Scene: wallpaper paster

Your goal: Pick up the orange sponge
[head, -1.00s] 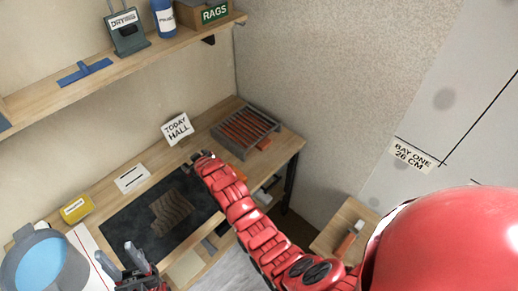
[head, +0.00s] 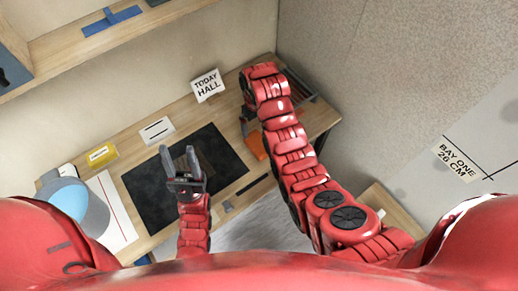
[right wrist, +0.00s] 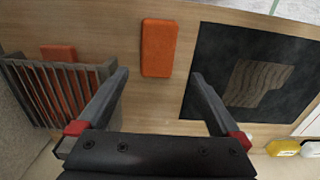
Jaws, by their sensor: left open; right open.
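The orange sponge (right wrist: 159,48) lies flat on the wooden bench between a slatted rack and a dark mat. It also shows in the head view (head: 257,144), left of my right arm. My right gripper (right wrist: 158,75) is open and empty, and the sponge appears between and just beyond its fingertips in the right wrist view. In the head view the right arm mostly hides that gripper. My left gripper (head: 180,165) is open and empty over the dark mat.
The slatted rack (right wrist: 102,70) stands beside the sponge, with more orange in it (right wrist: 65,92). The dark mat (right wrist: 212,70) bears a brown patterned piece (right wrist: 255,85). A TODAY HALL sign (head: 208,86), a yellow box (head: 102,155) and a blue-topped container (head: 70,203) stand on the bench.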

